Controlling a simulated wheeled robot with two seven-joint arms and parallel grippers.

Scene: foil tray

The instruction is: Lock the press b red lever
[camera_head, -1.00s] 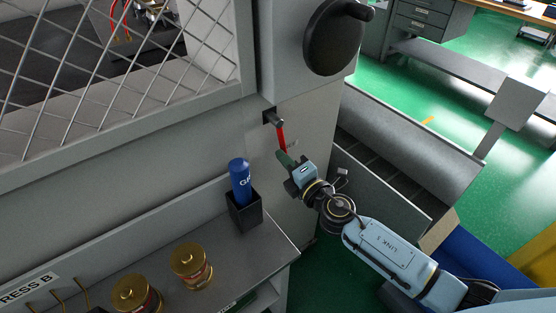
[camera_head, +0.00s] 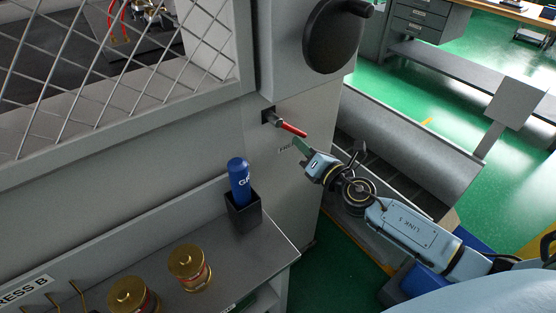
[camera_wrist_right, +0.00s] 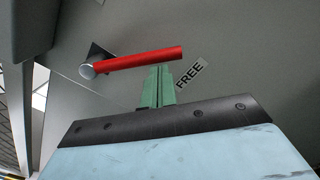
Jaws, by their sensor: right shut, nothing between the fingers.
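The red lever (camera_head: 292,129) sticks out from a dark pivot on the grey press side wall, tilted down to the right in the head view. In the right wrist view the red lever (camera_wrist_right: 140,60) runs from its round metal pivot (camera_wrist_right: 88,70) to the right. My right gripper (camera_head: 299,144) is shut and empty, its green fingertips just below the lever. In the wrist view the right gripper's fingertips (camera_wrist_right: 158,72) are close under the lever; I cannot tell if they touch it. A "FREE" label (camera_wrist_right: 190,76) is beside the lever's free end. My left gripper is not in view.
A black knob (camera_head: 335,38) juts out above the lever. A mesh guard (camera_head: 130,75) is at left. A shelf (camera_head: 215,262) below holds a blue bottle (camera_head: 239,180) in a black holder and brass canisters (camera_head: 189,266). A grey conveyor (camera_head: 410,150) lies to the right.

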